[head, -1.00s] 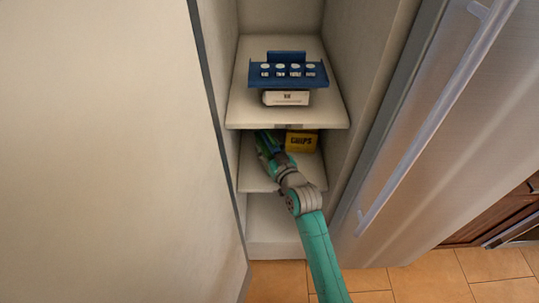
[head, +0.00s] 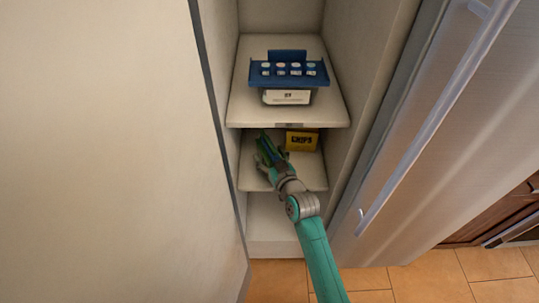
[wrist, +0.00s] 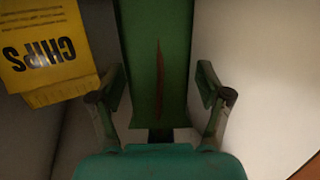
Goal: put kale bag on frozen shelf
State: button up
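The kale bag is a green upright packet (head: 265,150) at the left of the middle shelf (head: 308,172), beside the left wall. In the wrist view the green bag (wrist: 158,60), with a reddish-brown streak, stands straight ahead between the fingers. My gripper (head: 272,166) reaches into this compartment at the bag's near side. In the wrist view my gripper (wrist: 160,97) has its fingers spread to either side of the bag, with a gap at the right finger. The bag's base is hidden in the head view.
The shelf above holds a blue tray (head: 288,78) with small round items and a white box (head: 287,97). An open door panel (head: 110,150) stands left and a steel door (head: 440,130) right.

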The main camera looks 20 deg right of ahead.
jog(key=shift+r, duration=0.1)
jog(key=s+r, duration=0.1)
jog(key=s, duration=1.1)
jog(key=shift+d+r, duration=0.4)
jog(key=shift+d, duration=0.05)
jog(key=s+f+m+h, duration=0.1)
jog(key=s+f, duration=0.1)
jog(key=s, duration=0.9)
jog(key=s+f, duration=0.3)
jog(key=s, duration=0.8)
jog(key=s+r, duration=0.3)
jog(key=s, duration=0.6)
jog(key=s+a+r+g, duration=0.1)
jog(key=s+r, duration=0.3)
jog(key=s, duration=0.5)
jog(key=shift+r, duration=0.2)
jog(key=shift+s, duration=0.1)
